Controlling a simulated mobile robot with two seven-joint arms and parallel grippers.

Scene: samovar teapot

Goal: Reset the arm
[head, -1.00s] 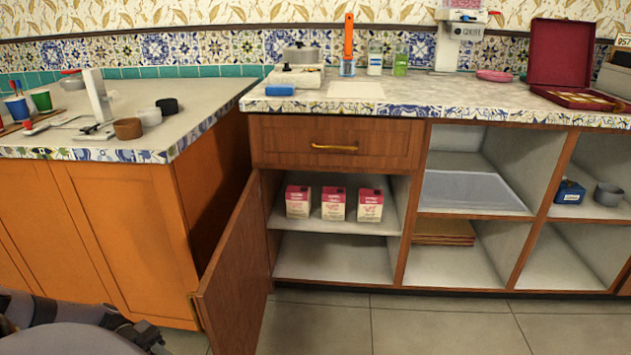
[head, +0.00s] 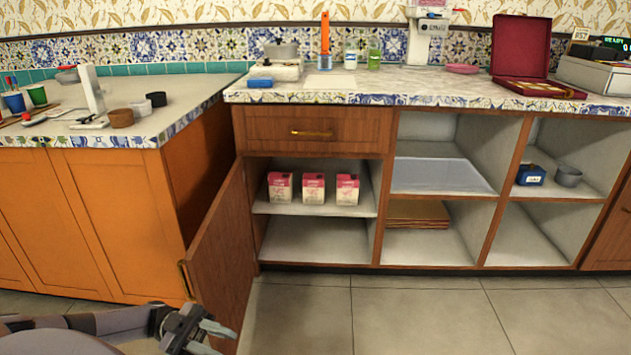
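My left gripper (head: 217,337) is at the bottom left of the head view, low in front of the open cabinet door (head: 222,265). Its two fingers point right and stand apart with nothing visible between them. My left arm comes in from the lower left corner. My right gripper is not in the head view.
The door of the left cabinet stands open toward me. Several-compartment shelves hold three pink-and-white cartons (head: 313,188), a blue box (head: 531,175) and a grey cup (head: 568,176). The drawer (head: 312,132) is shut. The floor (head: 420,315) in front is clear.

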